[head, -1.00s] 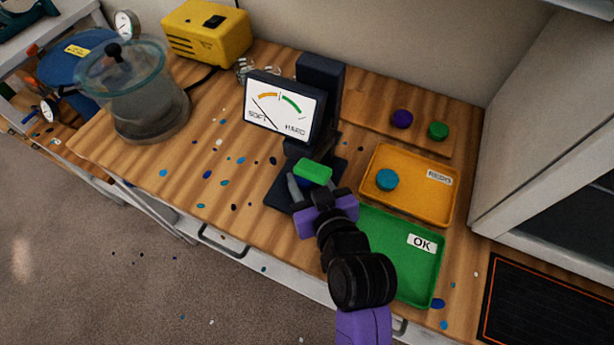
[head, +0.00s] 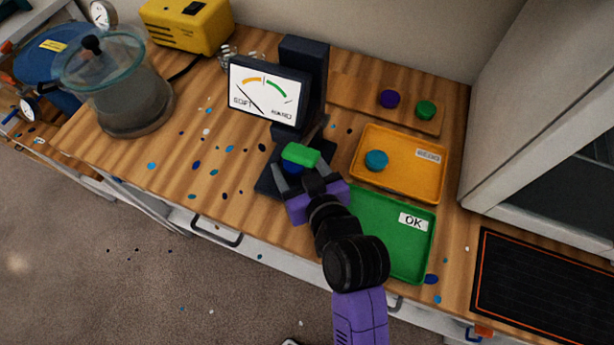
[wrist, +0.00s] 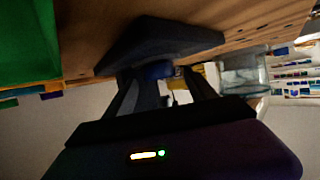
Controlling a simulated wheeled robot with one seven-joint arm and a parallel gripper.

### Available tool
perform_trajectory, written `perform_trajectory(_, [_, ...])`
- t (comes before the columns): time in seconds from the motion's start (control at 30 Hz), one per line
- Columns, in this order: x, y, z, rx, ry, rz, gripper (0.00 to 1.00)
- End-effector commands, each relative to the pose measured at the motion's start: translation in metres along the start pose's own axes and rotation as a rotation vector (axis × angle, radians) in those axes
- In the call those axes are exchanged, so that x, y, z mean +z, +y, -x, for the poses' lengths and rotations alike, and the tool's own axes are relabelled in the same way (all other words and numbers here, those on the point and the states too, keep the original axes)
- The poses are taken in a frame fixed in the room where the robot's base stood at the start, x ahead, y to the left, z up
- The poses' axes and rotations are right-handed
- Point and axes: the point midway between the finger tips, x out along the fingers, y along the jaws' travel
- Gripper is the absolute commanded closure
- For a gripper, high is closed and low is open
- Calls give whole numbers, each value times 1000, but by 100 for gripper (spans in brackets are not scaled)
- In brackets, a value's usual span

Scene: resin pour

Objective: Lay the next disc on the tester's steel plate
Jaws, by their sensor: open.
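The tester (head: 266,92) is a dark stand with a dial, its needle on the SOFT side. Its dark base (head: 266,182) lies below, and a green block (head: 300,154) sits over the plate area. My gripper (head: 299,170) is at the base with its fingers apart. A blue disc (head: 291,168) shows between the fingers, under the green block, and in the wrist view (wrist: 158,70) between the fingertips. The steel plate is hidden, and I cannot tell whether the disc touches it. A purple disc (head: 389,98) and a green disc (head: 425,110) sit on a wooden board (head: 360,93).
The orange REDO tray (head: 405,185) holds a teal disc (head: 376,160). The green OK tray (head: 395,255) beside my arm looks empty. A glass-lidded pot (head: 125,95) and a yellow box (head: 188,25) stand left. The bench between pot and tester has only coloured spots.

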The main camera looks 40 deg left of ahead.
Motion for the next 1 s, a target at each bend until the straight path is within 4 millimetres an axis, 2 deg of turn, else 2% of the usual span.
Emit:
perform_trajectory(0.17, [2,0,29,2,0,0,35])
perform_trajectory(0.4, [2,1,79,3,1,-1,35])
perform_trajectory(0.53, [2,0,100,2,1,-1,35])
perform_trajectory(0.7, [1,0,114,1,1,0,35])
perform_trajectory(1.0, [0,0,118,0,0,0,35])
